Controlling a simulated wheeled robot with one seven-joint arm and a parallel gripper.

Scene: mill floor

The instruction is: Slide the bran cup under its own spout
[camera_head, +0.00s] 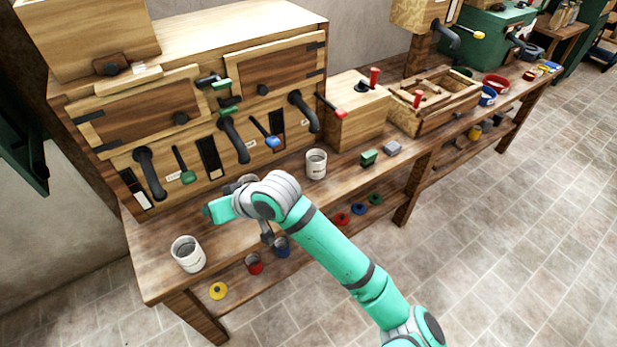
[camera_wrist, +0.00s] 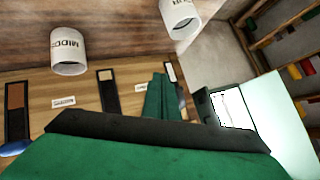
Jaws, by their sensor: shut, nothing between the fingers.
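Three pale cups stand on the bench in the head view. The left cup (camera_head: 188,255) is near the front left corner, forward of the left spout (camera_head: 150,175). The middle cup (camera_head: 240,183) is mostly hidden behind my arm, near the middle spout (camera_head: 235,142). The right cup (camera_head: 316,165) stands upright in front of the right spout (camera_head: 305,112). I cannot read "bran" on any cup. The wrist view shows a cup marked "MIDD" (camera_wrist: 68,52) and one ending in "OUR" (camera_wrist: 181,16). My gripper (camera_head: 212,210) is shut and empty, above the bench between the left and middle cups.
Levers with a green knob (camera_head: 188,177), a blue knob (camera_head: 272,141) and a red knob (camera_head: 340,115) jut from the cabinet (camera_head: 190,75). A green block (camera_head: 369,157) and a grey block (camera_head: 392,148) lie right of the cups. Small coloured items sit on the lower shelf.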

